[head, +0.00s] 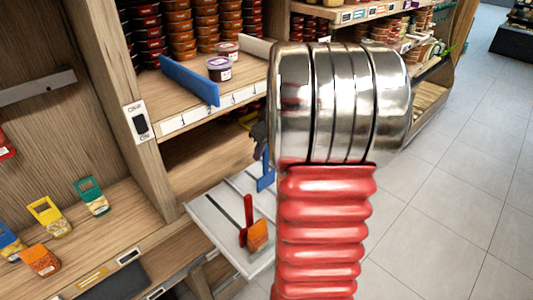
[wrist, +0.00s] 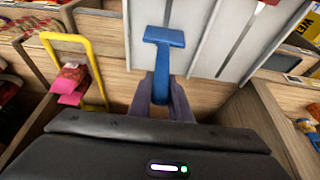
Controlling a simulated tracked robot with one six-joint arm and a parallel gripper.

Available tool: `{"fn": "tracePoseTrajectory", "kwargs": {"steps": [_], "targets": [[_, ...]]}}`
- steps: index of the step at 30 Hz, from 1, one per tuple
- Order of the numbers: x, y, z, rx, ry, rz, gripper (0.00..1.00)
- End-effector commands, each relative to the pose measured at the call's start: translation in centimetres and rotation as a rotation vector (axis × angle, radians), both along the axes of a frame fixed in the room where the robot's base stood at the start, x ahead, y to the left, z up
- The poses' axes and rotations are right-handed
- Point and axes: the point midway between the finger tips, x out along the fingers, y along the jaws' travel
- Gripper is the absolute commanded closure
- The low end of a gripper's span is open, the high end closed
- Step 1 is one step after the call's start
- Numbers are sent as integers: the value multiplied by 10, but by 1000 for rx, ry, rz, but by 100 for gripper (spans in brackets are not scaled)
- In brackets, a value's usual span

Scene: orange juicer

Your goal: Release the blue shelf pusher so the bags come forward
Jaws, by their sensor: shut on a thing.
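The blue pusher (head: 266,174) has a T-shaped head and stands at the far part of a light grey slotted shelf (head: 215,207). It also shows in the wrist view (wrist: 164,37), upright in the picture. My gripper (head: 258,140) is shut on the blue pusher's stem; its dark fingers (wrist: 162,100) clasp the stem from both sides in the wrist view. A red pusher (head: 246,222) stands in another slot of the shelf with an orange bag (head: 259,237) beside it. My red and metal arm hides the shelf's right part. I see no bags against the blue pusher.
A wooden shelf above holds a blue board (head: 190,80), tubs (head: 219,69) and stacked containers. Several bags (head: 50,217) stand in the left wooden bay. A yellow frame (wrist: 78,45) is at the wrist view's left. Open tiled floor (head: 440,210) lies to the right.

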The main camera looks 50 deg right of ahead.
Motion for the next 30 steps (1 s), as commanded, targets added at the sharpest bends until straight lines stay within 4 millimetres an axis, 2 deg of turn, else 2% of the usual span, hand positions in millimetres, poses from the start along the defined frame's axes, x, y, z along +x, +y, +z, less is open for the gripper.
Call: {"fn": "tracePoseTrajectory", "kwargs": {"steps": [5, 6, 13, 23, 30], "targets": [[0, -1, 1, -1, -3, -3, 100], [0, -1, 1, 0, -3, -2, 80], [-1, -1, 0, 0, -1, -2, 64], [-2, -1, 3, 0, -1, -2, 64], [-11, -1, 26, -2, -3, -3, 64]]}}
